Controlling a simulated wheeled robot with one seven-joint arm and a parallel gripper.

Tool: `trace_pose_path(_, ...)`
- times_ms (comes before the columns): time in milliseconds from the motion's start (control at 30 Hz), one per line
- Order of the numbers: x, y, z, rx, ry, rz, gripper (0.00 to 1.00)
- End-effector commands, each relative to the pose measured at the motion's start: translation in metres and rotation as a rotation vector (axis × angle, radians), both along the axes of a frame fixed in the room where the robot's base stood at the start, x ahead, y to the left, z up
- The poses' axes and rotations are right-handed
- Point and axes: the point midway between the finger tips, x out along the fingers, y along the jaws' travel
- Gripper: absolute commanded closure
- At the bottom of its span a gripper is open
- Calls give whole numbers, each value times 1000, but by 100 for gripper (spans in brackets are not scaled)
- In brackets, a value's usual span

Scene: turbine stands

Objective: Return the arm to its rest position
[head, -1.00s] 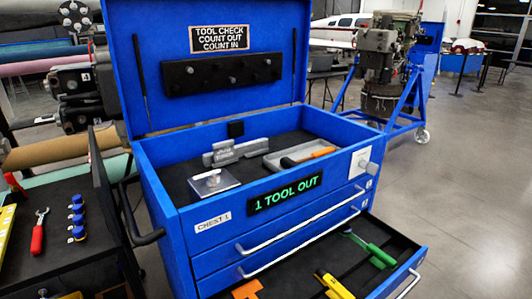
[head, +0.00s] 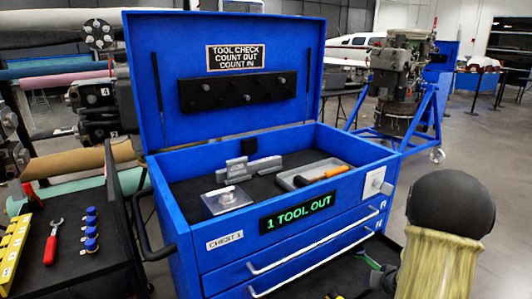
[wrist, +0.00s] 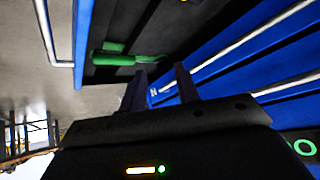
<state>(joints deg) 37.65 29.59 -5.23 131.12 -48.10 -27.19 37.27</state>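My arm (head: 440,235) shows at the lower right of the head view, with a round black joint and a pale yellowish link, in front of the chest's right side. In the wrist view my gripper (wrist: 160,80) has its two dark fingers apart with nothing visible between them. The fingers point over the open drawer of the blue chest (head: 225,265). A green tool (wrist: 120,59) lies in that drawer, ahead and left of the fingers, apart from them. The gripper's fingers cannot be made out in the head view.
The chest's lid (head: 175,100) stands open and its sign (head: 297,213) reads "1 TOOL OUT". An orange-handled hammer (head: 325,174) lies in a grey tray on top. A black cart (head: 75,265) stands left. An engine on a blue stand (head: 400,90) is behind. Floor is clear at right.

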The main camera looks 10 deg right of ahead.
Motion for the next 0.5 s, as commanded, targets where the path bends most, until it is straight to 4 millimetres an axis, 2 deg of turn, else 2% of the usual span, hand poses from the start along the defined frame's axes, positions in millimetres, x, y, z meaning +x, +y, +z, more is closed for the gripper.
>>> trace_pose_path(33,5,22,11,-29,28,25,68)
trace_pose_path(167,1,76,29,-83,126,80,68)
trace_pose_path(300,-18,137,44,-104,236,159,68)
trace_pose_path(400,-37,175,51,-101,304,219,68)
trace_pose_path(500,-55,205,56,-90,361,275,68)
